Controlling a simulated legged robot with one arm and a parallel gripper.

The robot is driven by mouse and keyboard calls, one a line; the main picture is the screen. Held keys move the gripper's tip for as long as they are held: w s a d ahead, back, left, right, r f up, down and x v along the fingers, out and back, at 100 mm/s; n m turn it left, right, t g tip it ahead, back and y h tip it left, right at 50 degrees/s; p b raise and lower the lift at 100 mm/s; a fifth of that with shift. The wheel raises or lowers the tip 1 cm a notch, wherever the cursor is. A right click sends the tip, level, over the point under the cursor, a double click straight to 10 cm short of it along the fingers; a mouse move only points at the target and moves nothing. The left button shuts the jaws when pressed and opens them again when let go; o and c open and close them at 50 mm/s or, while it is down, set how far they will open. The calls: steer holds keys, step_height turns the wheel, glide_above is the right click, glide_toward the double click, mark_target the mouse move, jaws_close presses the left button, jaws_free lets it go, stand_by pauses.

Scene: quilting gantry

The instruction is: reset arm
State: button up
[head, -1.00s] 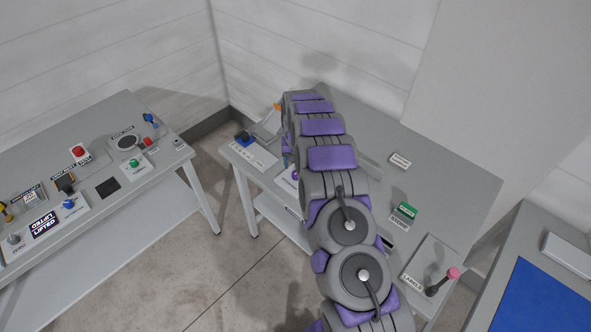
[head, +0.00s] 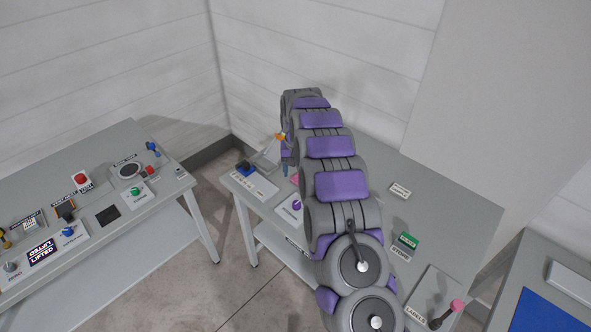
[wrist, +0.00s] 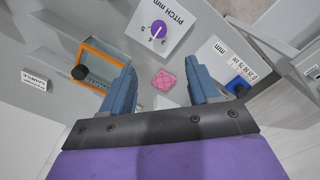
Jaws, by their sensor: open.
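My arm reaches across the middle table (head: 370,215) in the head view. My gripper (head: 284,168) is at its far end, mostly hidden by the arm. In the wrist view my gripper (wrist: 163,86) has two blue fingers spread apart with nothing between them. A small pink quilted piece (wrist: 163,80) shows in the gap, on the table beyond the fingertips; part of it also shows in the head view (head: 294,180).
The wrist view shows a purple PITCH dial (wrist: 158,30), an orange-edged frame (wrist: 100,66) and a blue slider knob (wrist: 238,86). A pink-tipped LABELS lever (head: 456,305) stands front right. A control bench (head: 110,215) is left, a blue-topped table (head: 550,315) right.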

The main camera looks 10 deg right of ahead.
steer(key=shift+r, duration=0.1)
steer(key=s+a+r+n+g+b, duration=0.1)
steer(key=s+r, duration=0.6)
steer(key=s, duration=0.4)
steer(key=s+r+b, duration=0.2)
steer(key=s+r, duration=0.5)
steer(key=s, duration=0.4)
steer(key=s+d+f+b, duration=0.1)
steer(key=s+f+b, duration=0.1)
steer(key=s, duration=2.9)
steer(key=shift+f+n+g, duration=0.2)
steer(key=shift+n+g, duration=0.2)
